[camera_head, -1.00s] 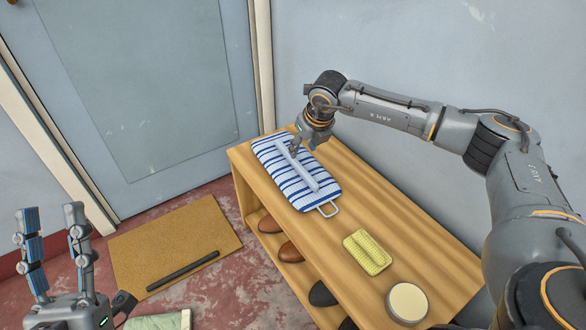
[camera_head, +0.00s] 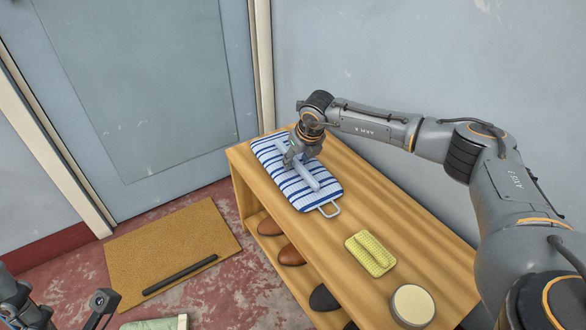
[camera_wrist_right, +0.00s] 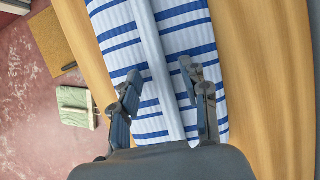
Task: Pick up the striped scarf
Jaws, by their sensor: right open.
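A flat blue-and-white striped piece (camera_head: 318,200) lies on the wooden bench; no other striped cloth is in view, and I cannot tell whether it is a scarf or a padded board. A pale grey bar (camera_head: 308,177) runs along its top, and a metal loop sticks out at its near end. My right gripper (camera_head: 291,160) is low over the piece. In the right wrist view the right gripper (camera_wrist_right: 163,80) is open, with one finger on each side of the bar (camera_wrist_right: 157,50), over the stripes (camera_wrist_right: 115,25). Only parts of my left arm show at the bottom left.
The wooden bench (camera_head: 400,225) also carries a yellow sponge-like block (camera_head: 371,253) and a round cream-topped tin (camera_head: 413,304). Shoes stand on its lower shelf.

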